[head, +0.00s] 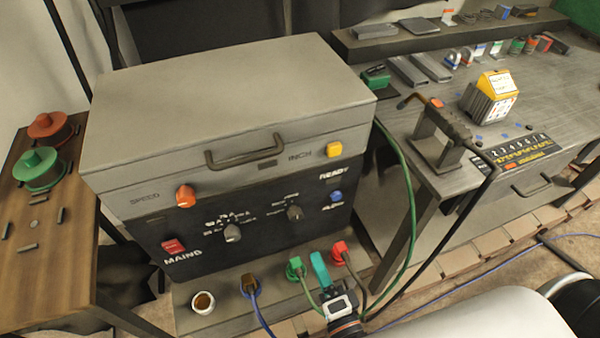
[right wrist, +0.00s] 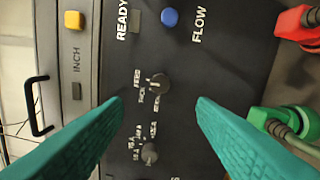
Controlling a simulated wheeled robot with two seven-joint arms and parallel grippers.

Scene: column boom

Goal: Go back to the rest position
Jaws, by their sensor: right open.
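My right gripper (head: 320,264) is low in the head view, in front of the machine's lower ledge, among the plugs. One teal finger shows there, pointing up. In the right wrist view the two teal fingers of the gripper (right wrist: 160,101) stand wide apart with nothing between them. The dark control panel (right wrist: 190,75) with a grey knob (right wrist: 158,84) lies beyond them. My left gripper is in neither view.
A green plug (head: 296,268) and a red plug (head: 340,252) sit close to the right gripper, with cables hanging. The grey machine (head: 230,100) stands behind. A workbench (head: 445,180) is at right and a wooden table (head: 60,230) at left.

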